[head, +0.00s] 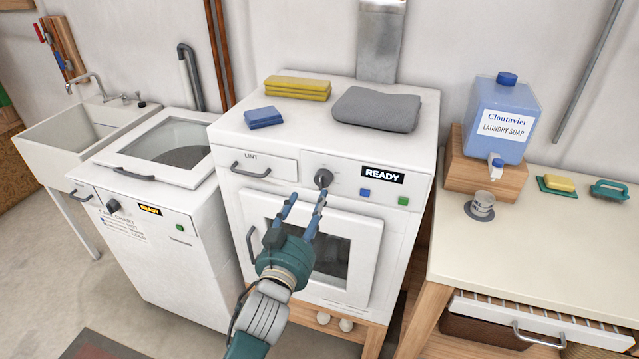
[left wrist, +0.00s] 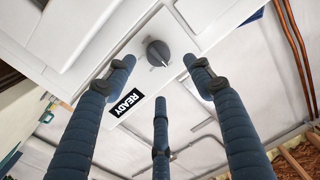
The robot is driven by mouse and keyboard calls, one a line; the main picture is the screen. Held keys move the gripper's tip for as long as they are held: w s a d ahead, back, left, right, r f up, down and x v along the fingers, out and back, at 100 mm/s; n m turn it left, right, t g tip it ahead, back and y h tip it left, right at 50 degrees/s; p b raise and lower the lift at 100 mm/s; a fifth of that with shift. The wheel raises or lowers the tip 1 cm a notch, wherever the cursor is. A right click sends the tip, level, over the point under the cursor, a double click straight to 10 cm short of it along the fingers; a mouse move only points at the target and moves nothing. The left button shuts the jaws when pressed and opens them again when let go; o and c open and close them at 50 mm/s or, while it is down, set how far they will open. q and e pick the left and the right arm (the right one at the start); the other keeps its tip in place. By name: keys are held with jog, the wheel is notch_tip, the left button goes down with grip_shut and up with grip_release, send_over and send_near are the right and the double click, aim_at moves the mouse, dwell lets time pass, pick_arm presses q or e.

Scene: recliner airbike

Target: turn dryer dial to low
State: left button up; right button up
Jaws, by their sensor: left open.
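The white dryer (head: 310,282) stands in the middle of the head view, with a dark round dial (head: 323,178) on its front panel. A display reading READY (head: 382,175) is right of the dial. My left gripper (head: 305,200) is open and empty, its blue fingers pointing up toward the dial from just below. In the left wrist view the dial (left wrist: 158,53) shows between the spread fingers, clear of them, with a pale pointer line on it. The markings around the dial are too small to read. My right gripper is not in view.
A LINT drawer (head: 258,165) is left of the dial, and blue and green buttons (head: 364,192) are right of it. The dryer door (head: 330,250) is below. A washer (head: 150,240) stands left, a counter (head: 560,240) right. Folded cloths (head: 376,109) lie on the dryer top.

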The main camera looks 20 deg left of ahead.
aim_at(321, 184)
pick_arm(q)
jog(key=w+p, duration=0.1)
jog(key=w, duration=0.6)
jog(key=shift+w, duration=0.3)
jog(key=shift+w+p, duration=0.3)
jog(key=shift+w, duration=0.25)
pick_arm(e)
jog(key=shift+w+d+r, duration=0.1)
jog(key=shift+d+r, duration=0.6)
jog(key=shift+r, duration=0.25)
pick_arm(q)
jog(key=c, duration=1.2)
jog(key=shift+o, duration=0.2)
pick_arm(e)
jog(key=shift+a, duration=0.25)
